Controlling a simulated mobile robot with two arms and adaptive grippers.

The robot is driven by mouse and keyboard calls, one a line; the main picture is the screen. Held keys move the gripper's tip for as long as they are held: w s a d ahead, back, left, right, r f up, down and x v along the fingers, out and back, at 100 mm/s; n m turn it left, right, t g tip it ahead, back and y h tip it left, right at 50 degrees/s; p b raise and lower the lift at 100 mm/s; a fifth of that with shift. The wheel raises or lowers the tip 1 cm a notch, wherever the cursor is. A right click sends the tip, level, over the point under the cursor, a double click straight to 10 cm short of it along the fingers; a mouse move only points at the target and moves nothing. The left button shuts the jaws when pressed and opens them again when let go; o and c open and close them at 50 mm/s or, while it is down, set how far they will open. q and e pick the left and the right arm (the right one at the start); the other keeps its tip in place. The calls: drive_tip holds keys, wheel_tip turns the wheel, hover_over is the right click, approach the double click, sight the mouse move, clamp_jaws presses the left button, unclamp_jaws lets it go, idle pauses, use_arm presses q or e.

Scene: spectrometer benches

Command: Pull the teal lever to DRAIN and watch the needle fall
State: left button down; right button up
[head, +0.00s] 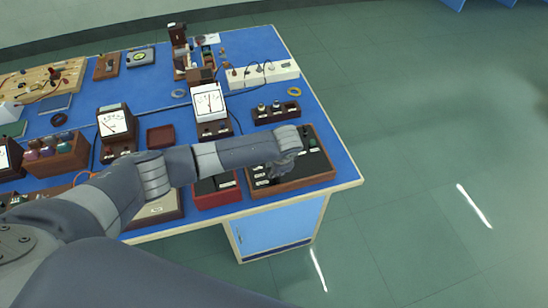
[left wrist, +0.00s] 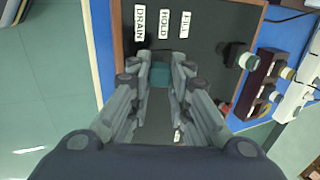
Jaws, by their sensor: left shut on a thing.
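The dark lever panel (head: 318,164) has a wooden frame and lies at the right front corner of the blue bench. In the left wrist view the panel (left wrist: 215,50) carries white labels DRAIN (left wrist: 139,22), HOLD (left wrist: 163,23) and FILL (left wrist: 186,24). My left gripper (left wrist: 160,78) is shut on the teal lever (left wrist: 160,74), whose top shows between the fingertips, roughly in line with HOLD. In the head view my left gripper (head: 279,168) is over the panel and hides the lever. A white meter (head: 208,103) stands behind the arm; its reading is too small to tell.
A red-framed box (head: 217,198) sits left of the panel, partly under my arm. A dark block with knobs (head: 276,113) and a white power strip (head: 262,75) are behind it. A second meter (head: 115,122) stands further left. The floor at right is clear.

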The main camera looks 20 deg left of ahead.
use_arm(q)
drive_tip(key=shift+s+d+f+t+y+p, duration=0.2)
drive_tip(key=shift+s+d+t+y+p, duration=0.2)
drive_tip(key=shift+t, duration=0.2)
drive_tip(key=shift+a, duration=0.1)
drive_tip(key=shift+s+f, duration=0.1)
drive_tip(key=c, duration=1.5)
unclamp_jaws()
drive_tip(key=v, duration=1.2)
drive_tip(key=shift+s, duration=0.1)
